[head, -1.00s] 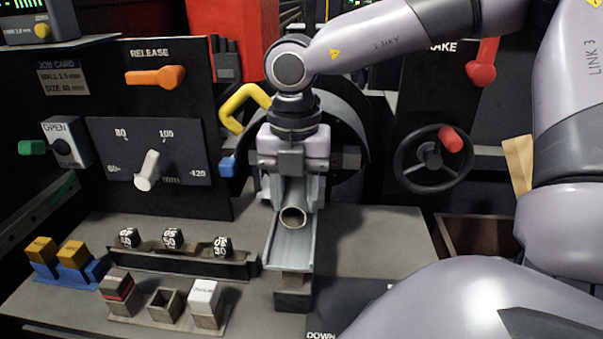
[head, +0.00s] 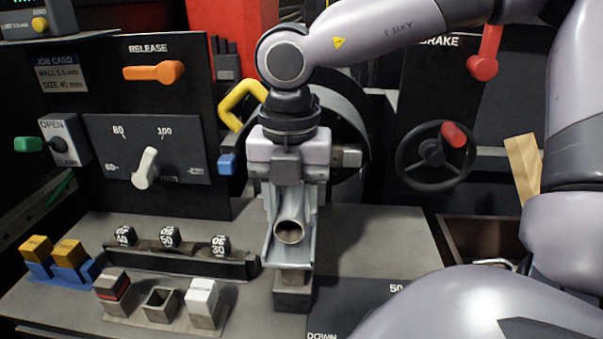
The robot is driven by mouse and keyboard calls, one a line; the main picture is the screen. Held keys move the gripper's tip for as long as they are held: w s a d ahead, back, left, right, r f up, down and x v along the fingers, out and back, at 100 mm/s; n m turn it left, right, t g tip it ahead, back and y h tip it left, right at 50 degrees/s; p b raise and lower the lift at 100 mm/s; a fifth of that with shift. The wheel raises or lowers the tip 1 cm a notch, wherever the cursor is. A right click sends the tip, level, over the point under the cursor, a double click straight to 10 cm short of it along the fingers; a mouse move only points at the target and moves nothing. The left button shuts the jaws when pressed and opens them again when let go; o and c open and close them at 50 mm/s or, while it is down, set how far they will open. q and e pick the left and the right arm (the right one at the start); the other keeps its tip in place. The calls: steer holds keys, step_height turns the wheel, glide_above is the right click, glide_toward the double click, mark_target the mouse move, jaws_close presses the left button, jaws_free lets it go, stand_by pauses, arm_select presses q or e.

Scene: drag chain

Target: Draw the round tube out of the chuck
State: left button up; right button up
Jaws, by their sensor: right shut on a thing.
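The round tube (head: 290,229) is a grey metal pipe lying in a V-shaped metal trough (head: 290,255), its open end towards me. My right gripper (head: 288,190) comes down from above and is shut on the tube behind that open end. The gripper body hides the tube's middle and far part. The chuck is behind the gripper; only part of its dark round housing (head: 345,120) shows, so I cannot tell whether the tube's far end is in it. My left gripper is not in view.
An orange release lever (head: 154,72) and a dial with a white pointer (head: 145,168) are on the left panel. A yellow handle (head: 240,98) is close left of my gripper. A black handwheel (head: 432,158) is at the right. Marked blocks and stamps stand front left.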

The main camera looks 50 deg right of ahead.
steer(key=shift+s+a+r+b, duration=0.15)
steer(key=shift+s+a+b, duration=0.25)
steer(key=shift+s+a, duration=0.4)
steer(key=shift+s+a+r+b, duration=0.1)
steer(key=shift+s+a+b, duration=0.3)
steer(key=shift+s+a, duration=0.4)
steer(key=shift+s+a+b, duration=0.65)
steer(key=shift+s+a, duration=0.45)
steer(key=shift+a, duration=0.15)
steer(key=o, duration=1.2)
steer(key=shift+o, duration=0.2)
steer(key=shift+f, duration=0.1)
